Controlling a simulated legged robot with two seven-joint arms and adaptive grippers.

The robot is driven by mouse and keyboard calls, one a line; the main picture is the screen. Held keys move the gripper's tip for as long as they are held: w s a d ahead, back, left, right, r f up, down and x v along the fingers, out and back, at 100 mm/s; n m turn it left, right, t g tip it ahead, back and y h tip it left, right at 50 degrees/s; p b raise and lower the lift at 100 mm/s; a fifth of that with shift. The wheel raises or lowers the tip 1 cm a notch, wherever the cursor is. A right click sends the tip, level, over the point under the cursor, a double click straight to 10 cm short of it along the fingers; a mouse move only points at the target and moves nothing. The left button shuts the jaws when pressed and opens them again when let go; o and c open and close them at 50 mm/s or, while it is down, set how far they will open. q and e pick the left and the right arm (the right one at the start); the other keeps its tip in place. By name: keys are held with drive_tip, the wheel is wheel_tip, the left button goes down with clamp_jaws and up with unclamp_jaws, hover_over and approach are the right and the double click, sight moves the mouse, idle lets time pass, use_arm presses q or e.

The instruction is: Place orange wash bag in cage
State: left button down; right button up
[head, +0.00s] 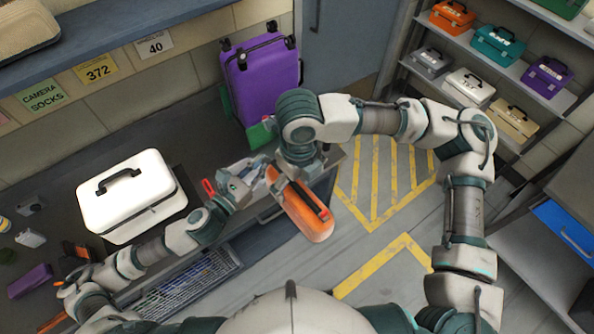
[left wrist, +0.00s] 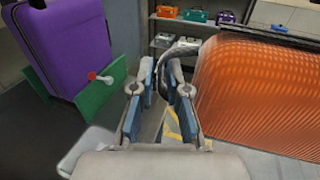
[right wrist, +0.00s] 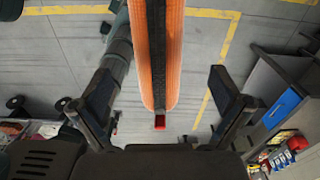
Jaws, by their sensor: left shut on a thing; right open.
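The orange wash bag (head: 305,212) is a long ribbed case with a dark strip along it, held tilted off the counter's front edge. It also shows large at the right of the left wrist view (left wrist: 255,95) and upright in the right wrist view (right wrist: 172,50). My left gripper (head: 260,172) is shut at the bag's upper left end, apparently on its grey strap or handle (left wrist: 182,48). My right gripper (right wrist: 165,85) is open, its fingers on either side of the bag without visible contact. A blue wire-mesh thing (head: 190,285) lies low at the counter; I cannot tell if it is the cage.
A white case (head: 130,195) sits on the dark counter. A purple suitcase (head: 262,80) stands behind my grippers, with green panels beside it. Shelves with several toolboxes (head: 497,45) are at the upper right. The yellow-striped floor (head: 385,180) is clear.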

wheel_tip(320, 180, down, 9)
drive_tip(key=shift+r, duration=0.1)
idle(0.3)
use_arm(q)
drive_tip(key=shift+r, duration=0.1)
use_arm(e)
drive_tip(key=c, duration=1.4)
use_arm(q)
drive_tip(key=c, duration=1.5)
unclamp_jaws()
use_arm(e)
drive_tip(key=shift+c, duration=1.2)
use_arm(q)
drive_tip(key=o, duration=0.4)
drive_tip(key=shift+s, duration=0.1)
use_arm(e)
drive_tip(key=shift+a+r, duration=0.1)
